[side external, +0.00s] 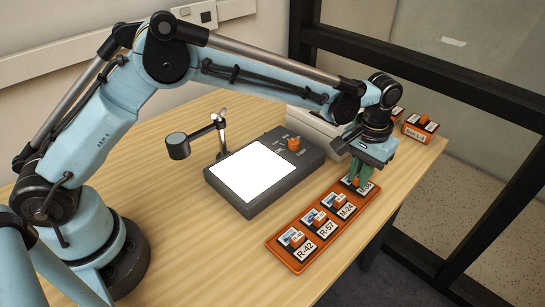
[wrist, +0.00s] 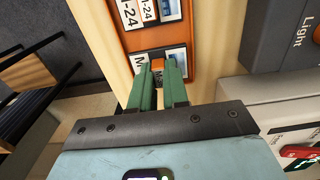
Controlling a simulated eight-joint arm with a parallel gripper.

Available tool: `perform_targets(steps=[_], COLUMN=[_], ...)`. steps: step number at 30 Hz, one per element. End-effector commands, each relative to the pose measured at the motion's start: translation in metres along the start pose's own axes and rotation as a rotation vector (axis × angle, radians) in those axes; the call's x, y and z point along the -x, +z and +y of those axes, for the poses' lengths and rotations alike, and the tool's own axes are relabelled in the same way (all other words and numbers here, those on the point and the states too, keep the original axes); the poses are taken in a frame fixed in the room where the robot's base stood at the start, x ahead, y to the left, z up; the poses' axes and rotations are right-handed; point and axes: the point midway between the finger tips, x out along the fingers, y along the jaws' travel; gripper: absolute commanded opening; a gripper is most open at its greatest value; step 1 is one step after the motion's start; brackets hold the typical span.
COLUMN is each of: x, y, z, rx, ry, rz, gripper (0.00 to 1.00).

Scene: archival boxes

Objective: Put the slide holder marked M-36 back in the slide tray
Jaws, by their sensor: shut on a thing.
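The orange slide tray (side external: 322,250) lies along the table's right side, and its rim also shows in the wrist view (wrist: 131,42). Holders R-42 (side external: 303,252), R-57 (side external: 326,229) and M-24 (side external: 346,209) sit in a row in it. My gripper (side external: 358,178) is over the tray's far end, its green fingers (wrist: 158,72) shut on the orange knob of a slide holder (wrist: 177,55). This holder's label is mostly covered; an "M" shows in the wrist view and "36" seems readable from the side. It is at the far slot; I cannot tell whether it is fully seated.
A light box (side external: 213,181) with a lit white panel and an orange knob is left of the tray. A magnifier on a stand (side external: 178,146) is behind it. A pale grey device (side external: 312,122) and another labelled orange box (side external: 419,129) stand farther back. The table edge runs close right of the tray.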

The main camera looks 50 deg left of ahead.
Motion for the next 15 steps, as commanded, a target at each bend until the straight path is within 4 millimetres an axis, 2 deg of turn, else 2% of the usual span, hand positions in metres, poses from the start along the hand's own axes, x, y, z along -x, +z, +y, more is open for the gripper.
perform_targets(steps=[5, 15], x=[-0.0066, -0.0069], y=[0.0002, 0.0002], z=[-0.0001, -0.0001], rx=[0.0, 0.0], ry=[0.0, 0.0], rz=[0.0, 0.0], gripper=[0.0, 0.0])
